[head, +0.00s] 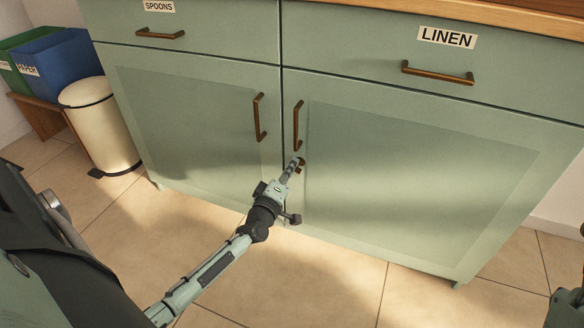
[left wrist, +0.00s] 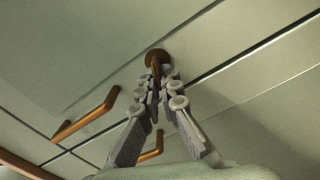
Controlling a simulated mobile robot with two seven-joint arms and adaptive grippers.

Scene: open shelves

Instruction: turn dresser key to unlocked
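The dresser (head: 420,190) is pale green and stands in front of me with both lower doors shut. The brown dresser key (left wrist: 157,69) sticks out of a round brown lock plate (left wrist: 157,56), which in the head view lies on the right door, just below its handle. My left gripper (head: 297,165) is at the lock, and its fingers (left wrist: 164,80) close in on the key from both sides in the left wrist view. The fingers hide part of the key, and I cannot tell which way it is turned.
Brown handles are on the left door (head: 259,117) and right door (head: 297,125), close to the left gripper. Drawers labelled SPOONS (head: 159,6) and LINEN (head: 447,38) are above. A cream bin (head: 100,125) stands left of the dresser. The tiled floor in front is clear.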

